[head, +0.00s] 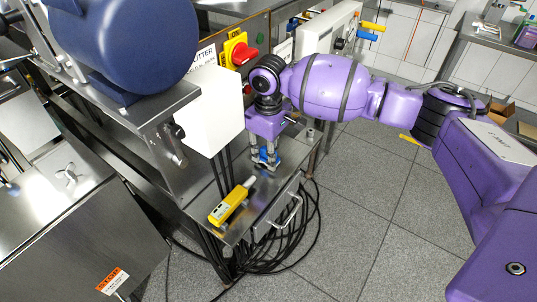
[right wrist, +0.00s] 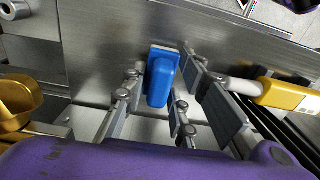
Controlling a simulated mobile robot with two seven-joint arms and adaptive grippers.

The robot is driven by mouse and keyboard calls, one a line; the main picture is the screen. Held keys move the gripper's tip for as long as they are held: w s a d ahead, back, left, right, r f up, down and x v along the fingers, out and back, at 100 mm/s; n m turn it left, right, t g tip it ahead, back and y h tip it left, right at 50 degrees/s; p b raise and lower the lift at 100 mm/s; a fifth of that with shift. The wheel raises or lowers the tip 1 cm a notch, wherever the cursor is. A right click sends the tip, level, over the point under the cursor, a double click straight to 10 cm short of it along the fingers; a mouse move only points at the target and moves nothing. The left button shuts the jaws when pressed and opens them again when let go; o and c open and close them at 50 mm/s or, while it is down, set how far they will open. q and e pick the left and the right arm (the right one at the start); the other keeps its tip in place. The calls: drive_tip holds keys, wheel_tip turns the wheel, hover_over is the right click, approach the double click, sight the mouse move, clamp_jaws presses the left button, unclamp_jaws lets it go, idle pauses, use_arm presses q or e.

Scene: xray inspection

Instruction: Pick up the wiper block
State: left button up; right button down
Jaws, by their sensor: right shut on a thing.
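The wiper block (head: 266,164) is a small blue block with a pale base, seen low at my right gripper's fingertips in the head view. My right gripper (head: 265,155) points down over a small steel shelf and is shut on the block. In the right wrist view the wiper block (right wrist: 161,80) sits between the fingers of the right gripper (right wrist: 163,85). Whether the block touches the steel surface cannot be told. My left gripper is not in view.
A yellow handheld device (head: 230,205) lies on the steel shelf (head: 236,229) near the block, and shows beside the right finger in the wrist view (right wrist: 292,97). A white box (head: 211,108) and red switch (head: 243,54) are close behind. Black cables (head: 285,258) hang below.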

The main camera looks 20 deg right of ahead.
wheel_tip(320, 180, up, 2)
drive_tip(key=shift+r, duration=0.25)
use_arm(q)
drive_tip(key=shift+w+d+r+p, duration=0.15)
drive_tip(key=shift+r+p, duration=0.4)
drive_tip(key=shift+p, duration=0.05)
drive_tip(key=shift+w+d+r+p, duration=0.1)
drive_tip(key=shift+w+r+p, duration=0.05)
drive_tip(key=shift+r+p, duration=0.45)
use_arm(e)
drive_tip(key=s+r, duration=0.9)
drive_tip(key=s, duration=0.5)
drive_tip(key=shift+d+r, duration=0.4)
